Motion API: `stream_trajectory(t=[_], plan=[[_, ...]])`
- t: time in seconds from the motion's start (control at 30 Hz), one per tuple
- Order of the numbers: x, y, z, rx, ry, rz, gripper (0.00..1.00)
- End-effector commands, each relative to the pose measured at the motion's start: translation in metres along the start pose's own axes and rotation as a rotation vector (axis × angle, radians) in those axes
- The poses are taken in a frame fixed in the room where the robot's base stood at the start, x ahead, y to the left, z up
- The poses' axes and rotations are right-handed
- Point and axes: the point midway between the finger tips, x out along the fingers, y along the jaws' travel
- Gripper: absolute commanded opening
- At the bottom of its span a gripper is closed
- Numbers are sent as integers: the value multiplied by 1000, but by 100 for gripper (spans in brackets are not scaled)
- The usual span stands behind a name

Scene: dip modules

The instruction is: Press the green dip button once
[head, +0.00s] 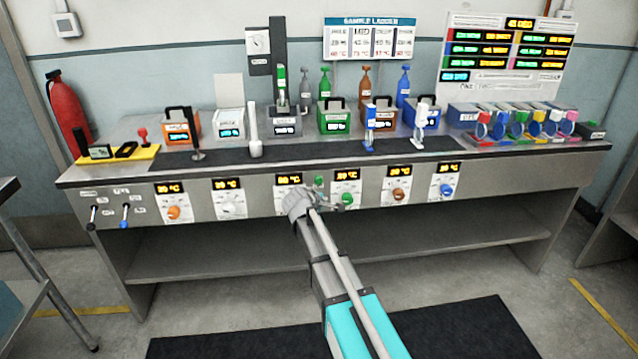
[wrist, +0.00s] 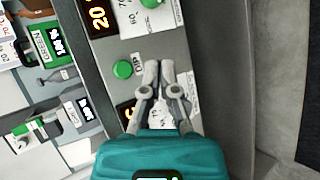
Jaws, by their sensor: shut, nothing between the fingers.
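The green dip button (wrist: 122,69) is a round cap on the grey front panel, with a small DIP label beside it in the wrist view. It also shows in the head view (head: 319,180), between two yellow displays. My gripper (wrist: 159,66) is shut and empty. Its fingertips are just to the right of the button in the wrist view, which is the lower side of the panel. They do not cover the button, and I cannot tell how far they stand from the panel. In the head view my gripper (head: 338,203) is in front of the panel, below the button.
A green knob (head: 347,198) is on the panel right of the button. Orange (head: 173,212), white, brown and blue (head: 446,190) knobs line the same panel under displays. Two levers (head: 125,212) are at its left. Coloured modules and posts stand on the bench top (head: 120,170).

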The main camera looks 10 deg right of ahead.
Motion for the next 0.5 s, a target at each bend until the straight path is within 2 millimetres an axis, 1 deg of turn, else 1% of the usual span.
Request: stream_trajectory(t=[0.27, 0.5], plan=[[9, 7, -7, 0, 0, 0, 0], [25, 18, -19, 0, 0, 0, 0]])
